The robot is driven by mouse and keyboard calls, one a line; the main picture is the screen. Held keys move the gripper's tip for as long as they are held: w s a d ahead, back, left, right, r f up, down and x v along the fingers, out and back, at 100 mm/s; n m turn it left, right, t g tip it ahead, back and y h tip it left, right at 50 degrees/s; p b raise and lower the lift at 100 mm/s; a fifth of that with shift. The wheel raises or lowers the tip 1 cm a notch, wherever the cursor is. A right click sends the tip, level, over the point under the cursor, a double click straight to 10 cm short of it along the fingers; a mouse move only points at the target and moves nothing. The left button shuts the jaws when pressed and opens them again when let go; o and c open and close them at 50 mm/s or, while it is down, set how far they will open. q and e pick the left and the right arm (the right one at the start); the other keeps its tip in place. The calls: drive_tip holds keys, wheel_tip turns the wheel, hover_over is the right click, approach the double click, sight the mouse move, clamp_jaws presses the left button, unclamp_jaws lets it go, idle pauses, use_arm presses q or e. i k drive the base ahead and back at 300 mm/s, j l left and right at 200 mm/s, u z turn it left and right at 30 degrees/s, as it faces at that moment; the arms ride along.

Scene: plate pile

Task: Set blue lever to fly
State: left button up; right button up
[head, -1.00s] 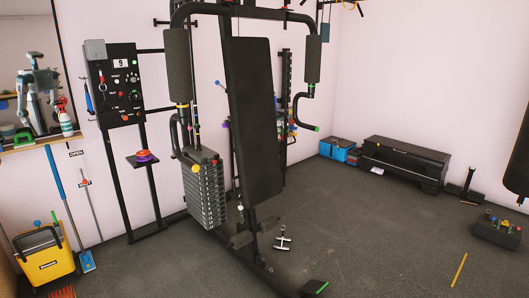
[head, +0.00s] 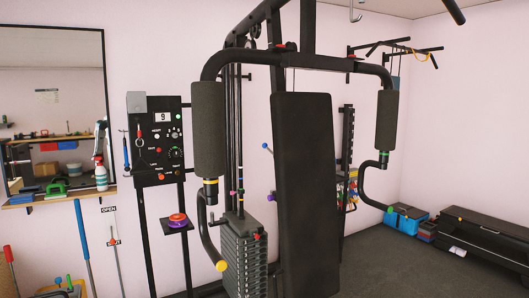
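A small lever with a blue ball end (head: 266,146) sticks out to the left from beside the black backrest (head: 303,190) of the multi-gym. Its other end is hidden behind the backrest. I can read no "fly" label near it. The multi-gym has two padded arms, the left pad (head: 209,130) and the right pad (head: 387,120), both hanging down. Neither of my grippers is in view.
A black control panel (head: 157,140) with knobs stands left of the machine. The weight stack (head: 244,255) is below the left arm. A mirror (head: 55,90) and shelf (head: 60,199) are at the left. Open floor (head: 365,260) lies at the right.

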sight(264, 144)
drive_tip(key=z, duration=0.35)
drive_tip(key=i+j+z, duration=0.15)
drive_tip(key=z, duration=0.25)
drive_tip(key=i+j+z, duration=0.1)
drive_tip(key=j+z, duration=0.55)
drive_tip(key=z, duration=0.15)
drive_tip(key=i+j+z, duration=0.1)
drive_tip(key=j+z, duration=0.4)
drive_tip(key=j, duration=1)
drive_tip(key=k+j+z, duration=0.15)
drive_tip(key=j, duration=0.35)
drive_tip(key=j+z, duration=0.1)
drive_tip(key=j, duration=0.45)
drive_tip(key=k+j, duration=0.1)
drive_tip(key=j, duration=0.45)
drive_tip(key=j+z, duration=0.15)
drive_tip(key=j, duration=0.4)
drive_tip(key=k, duration=0.05)
